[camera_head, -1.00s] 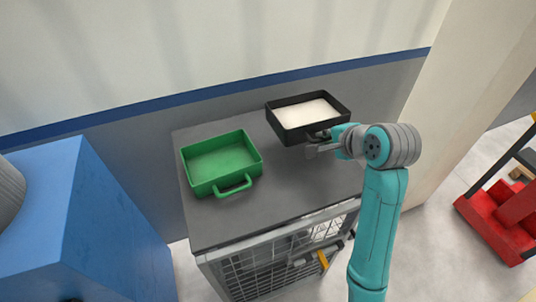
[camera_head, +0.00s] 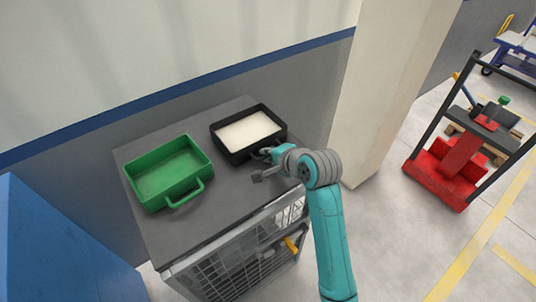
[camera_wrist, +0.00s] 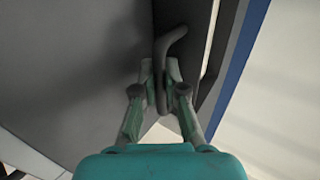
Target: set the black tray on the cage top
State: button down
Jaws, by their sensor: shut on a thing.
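The black tray (camera_head: 233,155) holds a white filling (camera_head: 248,132) and is at the back right of the grey cage top (camera_head: 205,215) in the head view. It looks level and on or very near the surface; I cannot tell whether it touches. My gripper (camera_head: 264,165) is at the tray's front side. In the wrist view my gripper (camera_wrist: 161,88) is shut on the tray's dark handle (camera_wrist: 172,42), with a finger on each side. My gripper hides part of the tray's front.
A green tray (camera_head: 155,205) with a handle stands on the cage top left of the black tray. The wall is behind, a pillar (camera_head: 375,100) at the right, and a blue box (camera_head: 55,250) at the left. A red cart (camera_head: 440,180) stands farther right.

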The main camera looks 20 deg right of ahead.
jog(key=c, duration=1.2)
grip_release()
jog(key=shift+c, duration=0.2)
jog(key=v, duration=1.2)
jog(key=shift+f, duration=0.1)
jog(key=s+f+n+t+h, duration=0.25)
jog(key=s+f+n, duration=0.25)
jog(key=s+f, duration=0.95)
jog(key=s+r+n+t, duration=0.2)
jog(key=s+n, duration=0.7)
jog(key=s, duration=1.4)
jog(key=shift+s+a+r+h, duration=0.2)
jog(key=shift+s+r+h, duration=0.1)
jog(key=shift+r+h, duration=0.2)
